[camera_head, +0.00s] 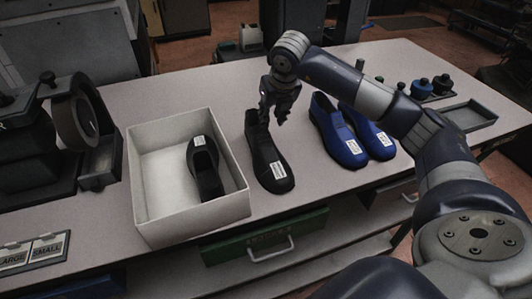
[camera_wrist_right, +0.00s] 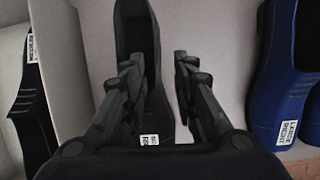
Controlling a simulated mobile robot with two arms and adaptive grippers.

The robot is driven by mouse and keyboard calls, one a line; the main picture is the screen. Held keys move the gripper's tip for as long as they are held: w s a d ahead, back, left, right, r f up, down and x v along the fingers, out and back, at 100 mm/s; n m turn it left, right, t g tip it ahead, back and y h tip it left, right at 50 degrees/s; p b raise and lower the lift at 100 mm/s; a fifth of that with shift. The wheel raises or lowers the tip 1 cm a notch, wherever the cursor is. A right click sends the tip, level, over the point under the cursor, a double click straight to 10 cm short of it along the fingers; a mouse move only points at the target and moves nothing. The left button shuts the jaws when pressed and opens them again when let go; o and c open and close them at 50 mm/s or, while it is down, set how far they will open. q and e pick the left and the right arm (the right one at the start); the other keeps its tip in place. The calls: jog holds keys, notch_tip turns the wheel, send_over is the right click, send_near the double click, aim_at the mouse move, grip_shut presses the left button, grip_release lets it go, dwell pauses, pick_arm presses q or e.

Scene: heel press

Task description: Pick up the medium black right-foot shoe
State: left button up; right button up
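A black shoe (camera_head: 266,152) with a white label stands on the table, just right of the white box, toe toward the front. My right gripper (camera_head: 279,118) is over its heel end, pointing down. In the right wrist view the gripper (camera_wrist_right: 158,62) is open with nothing held. There its left finger overlaps the black shoe (camera_wrist_right: 137,25), and its right finger is over bare table beside the shoe. The shoe's label is partly hidden and I cannot read its words. Another black shoe (camera_head: 205,172) lies inside the white box. My left gripper is out of view.
The white box (camera_head: 192,224) is close on the left. Two blue shoes (camera_head: 333,137) stand to the right; one label in the wrist view reads large right. A dark press-like machine (camera_head: 75,125) is at far left. A grey tray (camera_head: 466,117) lies at far right.

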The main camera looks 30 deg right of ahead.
jog(key=p+x, duration=0.1)
jog(key=x, duration=0.5)
jog(key=shift+w+f+p, duration=0.2)
jog(key=shift+f+p, duration=0.1)
jog(key=shift+f, duration=0.1)
jog(key=shift+r, duration=0.1)
grip_shut()
